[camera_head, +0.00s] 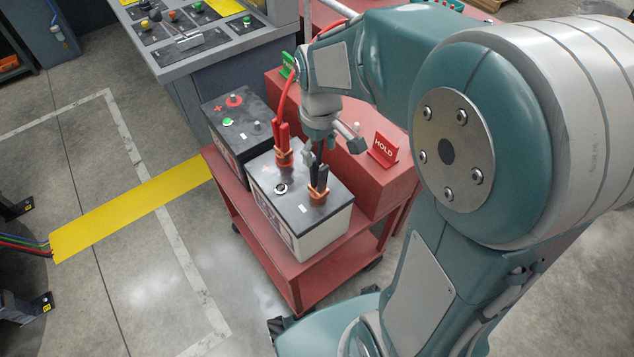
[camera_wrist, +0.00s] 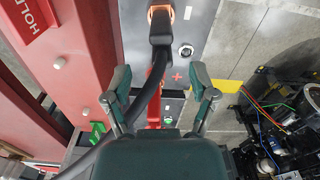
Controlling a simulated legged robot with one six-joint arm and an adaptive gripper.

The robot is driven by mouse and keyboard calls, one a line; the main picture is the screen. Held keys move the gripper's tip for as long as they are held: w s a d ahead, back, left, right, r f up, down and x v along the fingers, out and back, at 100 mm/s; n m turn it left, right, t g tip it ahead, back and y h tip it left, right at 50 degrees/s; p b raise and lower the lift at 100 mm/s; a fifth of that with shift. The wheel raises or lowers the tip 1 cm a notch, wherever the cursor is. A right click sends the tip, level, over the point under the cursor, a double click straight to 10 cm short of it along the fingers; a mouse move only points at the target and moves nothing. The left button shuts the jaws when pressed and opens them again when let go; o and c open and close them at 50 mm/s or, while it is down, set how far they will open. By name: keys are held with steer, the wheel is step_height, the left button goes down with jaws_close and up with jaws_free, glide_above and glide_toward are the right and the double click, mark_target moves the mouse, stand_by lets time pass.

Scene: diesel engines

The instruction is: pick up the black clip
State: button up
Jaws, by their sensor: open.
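The black clip (camera_head: 319,182) stands upright on the near battery (camera_head: 322,236), with copper-coloured jaws at its foot. In the wrist view the black clip (camera_wrist: 161,28) is at the top centre, beyond the fingertips, and its black cable runs down to the lower left. My gripper (camera_head: 332,147) is open above the near battery, close to the top of the black clip. In the wrist view my gripper (camera_wrist: 159,76) shows its two fingers spread wide with nothing held. The cable passes between them in the picture. Whether a finger touches the cable cannot be told.
A red clip (camera_head: 283,147) stands on the same battery, close beside the black one. A second battery (camera_head: 237,120) is behind left. Both stand on a red cart (camera_head: 249,214). A raised red block with a HOLD sign (camera_head: 384,147) is at right. Open floor lies left.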

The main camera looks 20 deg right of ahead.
mark_target(318, 162)
steer(key=shift+f, duration=0.75)
steer(key=f, duration=0.4)
steer(key=shift+a+f, duration=0.3)
steer(key=shift+d+f, duration=0.15)
steer(key=shift+f, duration=0.05)
steer(key=shift+d, duration=0.15)
steer(key=c, duration=0.8)
jaws_close()
